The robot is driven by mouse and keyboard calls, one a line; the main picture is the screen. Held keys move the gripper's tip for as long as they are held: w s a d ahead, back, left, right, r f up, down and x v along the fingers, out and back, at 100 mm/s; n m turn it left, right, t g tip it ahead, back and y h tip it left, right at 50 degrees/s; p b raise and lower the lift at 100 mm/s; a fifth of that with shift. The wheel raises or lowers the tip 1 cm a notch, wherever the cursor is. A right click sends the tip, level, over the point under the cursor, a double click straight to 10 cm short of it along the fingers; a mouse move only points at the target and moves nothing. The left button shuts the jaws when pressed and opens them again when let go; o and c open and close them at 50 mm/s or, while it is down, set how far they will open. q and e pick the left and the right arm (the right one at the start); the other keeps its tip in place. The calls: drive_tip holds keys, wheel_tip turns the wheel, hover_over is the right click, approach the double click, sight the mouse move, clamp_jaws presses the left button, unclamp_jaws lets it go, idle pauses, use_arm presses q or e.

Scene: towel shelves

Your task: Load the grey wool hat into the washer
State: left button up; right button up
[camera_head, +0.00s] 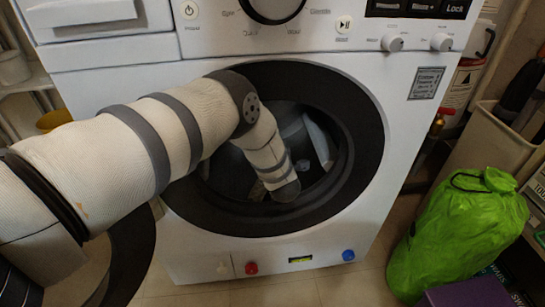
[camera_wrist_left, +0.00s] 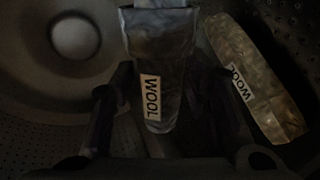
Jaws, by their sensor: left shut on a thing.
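The washer (camera_head: 405,115) stands in front of me with its round door opening uncovered. My left arm reaches through the opening into the drum, and its gripper is largely hidden in the head view. In the left wrist view my left gripper (camera_wrist_left: 152,98) is shut on a dark grey cloth item with a white WOOL label, seemingly the grey wool hat (camera_wrist_left: 160,45). It hangs between the fingers inside the dark perforated drum (camera_wrist_left: 40,120). A second, mottled grey-tan item (camera_wrist_left: 255,85) with a WOOL label lies to its right. My right gripper is not in view.
The open washer door (camera_head: 133,250) hangs at lower left, under my left arm. A green bag (camera_head: 462,235) stands on the floor to the right, beside a beige bin (camera_head: 490,140). Red and blue knobs (camera_head: 348,255) sit low on the washer front.

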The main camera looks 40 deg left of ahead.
use_arm(q)
drive_tip(key=shift+w+a+r, duration=0.1)
drive_tip(key=shift+w+a, duration=0.2)
drive_tip(key=shift+a, duration=0.1)
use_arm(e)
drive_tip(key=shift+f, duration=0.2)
use_arm(q)
drive_tip(key=o, duration=1.2)
drive_tip(key=shift+o, duration=0.2)
drive_tip(key=shift+s+d+r, duration=0.1)
drive_tip(key=shift+s+d, duration=0.05)
drive_tip(key=shift+d, duration=0.1)
drive_tip(key=s+d+r+p, duration=0.1)
drive_tip(key=s+d+p, duration=0.9)
drive_tip(key=s+d, duration=0.2)
drive_tip(key=d, duration=0.2)
drive_tip(key=shift+s+d+r, duration=0.35)
drive_tip(key=shift+s+d, duration=0.05)
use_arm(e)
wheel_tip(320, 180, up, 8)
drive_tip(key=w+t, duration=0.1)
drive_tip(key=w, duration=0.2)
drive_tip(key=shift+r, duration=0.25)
